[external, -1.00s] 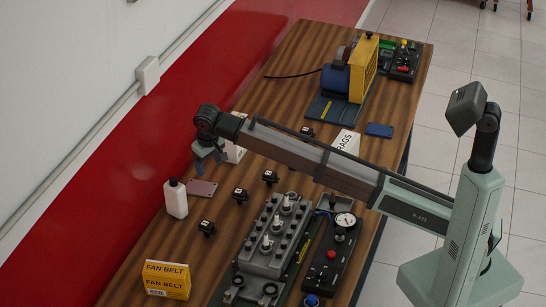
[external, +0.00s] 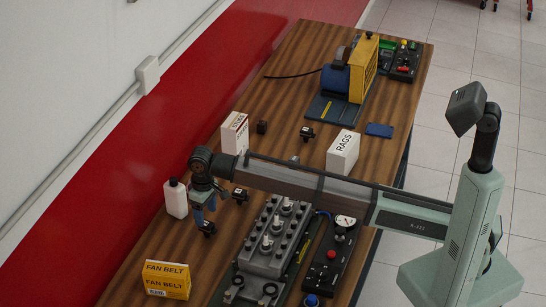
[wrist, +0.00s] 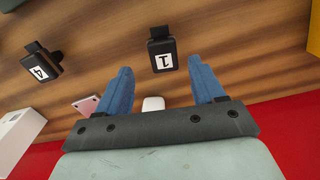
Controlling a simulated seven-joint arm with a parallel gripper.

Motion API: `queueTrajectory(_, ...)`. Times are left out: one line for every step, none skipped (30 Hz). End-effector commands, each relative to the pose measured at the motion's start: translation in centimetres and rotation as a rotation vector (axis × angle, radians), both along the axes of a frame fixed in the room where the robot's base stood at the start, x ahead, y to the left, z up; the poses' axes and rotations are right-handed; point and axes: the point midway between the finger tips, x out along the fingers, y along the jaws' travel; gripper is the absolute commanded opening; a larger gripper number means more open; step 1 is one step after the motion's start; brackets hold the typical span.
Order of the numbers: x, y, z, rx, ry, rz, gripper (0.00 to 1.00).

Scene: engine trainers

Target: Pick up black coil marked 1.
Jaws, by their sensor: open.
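The black coil marked 1 (wrist: 163,59) stands on the wooden table, its white label readable in the wrist view. In the external view the same small black coil (external: 208,229) shows just below my gripper, partly overlapped by a finger. My gripper (external: 204,207) is open and empty, with blue fingers pointing down. In the wrist view my gripper (wrist: 160,75) has the coil between and beyond its fingertips, apart from both fingers. The exact height gap is hard to tell.
A black coil marked 4 (wrist: 40,67) stands to the left in the wrist view. A white bottle (external: 176,199) stands close to my gripper's left. A yellow fan belt box (external: 166,280) is at the near end. A grey engine block (external: 268,246) is to the right.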

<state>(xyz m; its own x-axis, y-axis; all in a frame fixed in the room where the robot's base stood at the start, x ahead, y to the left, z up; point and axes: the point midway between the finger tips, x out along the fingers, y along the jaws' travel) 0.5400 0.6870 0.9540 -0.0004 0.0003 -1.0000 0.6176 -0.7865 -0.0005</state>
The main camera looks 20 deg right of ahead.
Motion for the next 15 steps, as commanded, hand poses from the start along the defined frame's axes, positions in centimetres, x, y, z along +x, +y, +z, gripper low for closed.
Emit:
queueTrajectory(0.0, 0.0, -0.3, 0.000, 0.000, 0.000, 0.68)
queueTrajectory(0.0, 0.0, -0.4, 0.000, 0.000, 0.000, 0.68)
queueTrajectory(0.0, 0.0, -0.5, 0.000, 0.000, 0.000, 0.68)
queueTrajectory(-0.1, 0.0, -0.7, 0.000, 0.000, 0.000, 0.68)
queueTrajectory(-0.1, 0.0, -0.8, -0.001, 0.001, 0.000, 0.68)
queueTrajectory(-0.2, 0.0, -1.1, -0.001, 0.000, 0.000, 0.68)
queueTrajectory(-0.2, 0.0, -1.4, -0.001, 0.000, 0.000, 0.68)
queueTrajectory(-0.3, 0.0, -1.7, -0.001, 0.000, 0.000, 0.68)
queueTrajectory(-0.4, 0.1, -2.1, -0.001, 0.000, 0.000, 0.68)
queueTrajectory(-0.5, 0.1, -2.5, -0.001, 0.000, 0.000, 0.68)
queueTrajectory(-0.6, 0.1, -2.9, -0.001, 0.000, 0.000, 0.68)
queueTrajectory(-0.7, 0.2, -3.5, -0.001, 0.000, 0.000, 0.68)
queueTrajectory(-0.7, 0.2, -4.0, -0.001, 0.000, 0.000, 0.68)
queueTrajectory(-0.7, 0.2, -4.3, -0.001, 0.000, 0.000, 0.68)
queueTrajectory(-0.6, 0.2, -4.8, -0.001, 0.000, 0.000, 0.68)
